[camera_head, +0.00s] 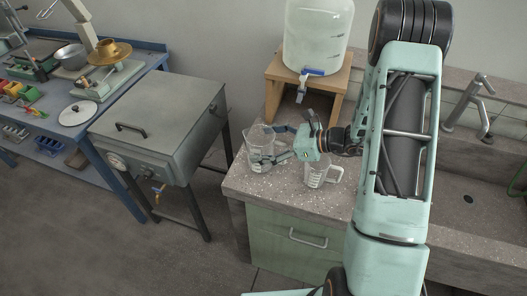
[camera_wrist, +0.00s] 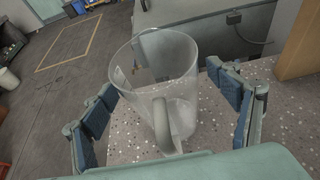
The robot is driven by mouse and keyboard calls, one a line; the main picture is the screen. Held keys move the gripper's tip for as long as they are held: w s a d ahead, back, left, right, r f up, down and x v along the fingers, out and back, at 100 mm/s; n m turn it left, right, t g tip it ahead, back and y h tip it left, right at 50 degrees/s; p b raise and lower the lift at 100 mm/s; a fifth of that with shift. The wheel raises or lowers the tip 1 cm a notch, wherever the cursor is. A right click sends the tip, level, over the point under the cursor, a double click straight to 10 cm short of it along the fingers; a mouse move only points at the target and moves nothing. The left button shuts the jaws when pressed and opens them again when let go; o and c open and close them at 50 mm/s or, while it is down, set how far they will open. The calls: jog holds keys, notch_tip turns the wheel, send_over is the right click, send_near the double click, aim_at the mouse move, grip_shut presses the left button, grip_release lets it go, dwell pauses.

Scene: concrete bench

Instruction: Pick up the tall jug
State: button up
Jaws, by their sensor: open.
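The tall jug (camera_head: 258,136) is clear and stands upright at the left end of the speckled counter. In the wrist view the tall jug (camera_wrist: 178,75) shows its wide rim, and its handle faces my gripper. My gripper (camera_head: 271,144) is open and level beside the jug, reaching in from the right. In the wrist view its blue-padded fingers (camera_wrist: 165,95) are to the left and right of the jug, with gaps visible on both sides. The fingers partly hide the jug in the head view.
A shorter clear measuring jug (camera_head: 321,174) stands close to my gripper, on its near side. A wooden stand (camera_head: 274,98) with a water dispenser (camera_head: 318,38) is behind. A sink (camera_head: 465,190) is right; a grey metal cabinet (camera_head: 165,115) is left, across a gap.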

jog(key=c, duration=1.3)
jog(key=shift+r, duration=0.15)
